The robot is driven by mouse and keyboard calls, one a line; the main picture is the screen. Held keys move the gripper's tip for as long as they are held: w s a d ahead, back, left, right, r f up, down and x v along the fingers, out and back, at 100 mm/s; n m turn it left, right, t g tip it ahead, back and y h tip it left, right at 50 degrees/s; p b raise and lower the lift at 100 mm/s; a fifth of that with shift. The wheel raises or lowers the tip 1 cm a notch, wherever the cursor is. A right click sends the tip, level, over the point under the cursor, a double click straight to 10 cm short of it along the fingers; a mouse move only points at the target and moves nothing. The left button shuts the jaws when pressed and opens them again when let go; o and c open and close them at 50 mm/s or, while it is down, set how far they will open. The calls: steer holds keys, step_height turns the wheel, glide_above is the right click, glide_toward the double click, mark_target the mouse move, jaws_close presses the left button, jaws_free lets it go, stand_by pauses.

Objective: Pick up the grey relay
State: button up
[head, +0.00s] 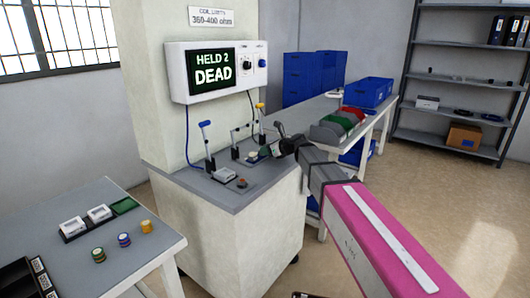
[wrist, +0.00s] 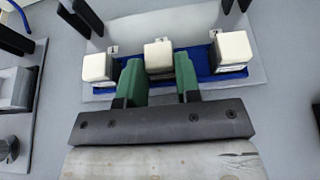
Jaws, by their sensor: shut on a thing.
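In the wrist view, three pale, cream-topped relays stand in a row on a blue base: a left relay (wrist: 97,66), a middle relay (wrist: 158,52) and a right relay (wrist: 234,47).
A wall display (head: 211,70) reads "HELD 2 DEAD". A left table (head: 75,265) holds white blocks and coloured round stacks. Bins and shelves stand behind.

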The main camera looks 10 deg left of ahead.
step_height(320, 180, up, 4)
steer(key=shift+r, duration=0.2)
steer(key=s+r, duration=0.6)
steer(key=s, duration=0.5)
steer(key=shift+s+d+r, duration=0.2)
steer(key=shift+s+r, duration=0.1)
steer(key=shift+s, duration=0.05)
steer(key=shift+d, duration=0.1)
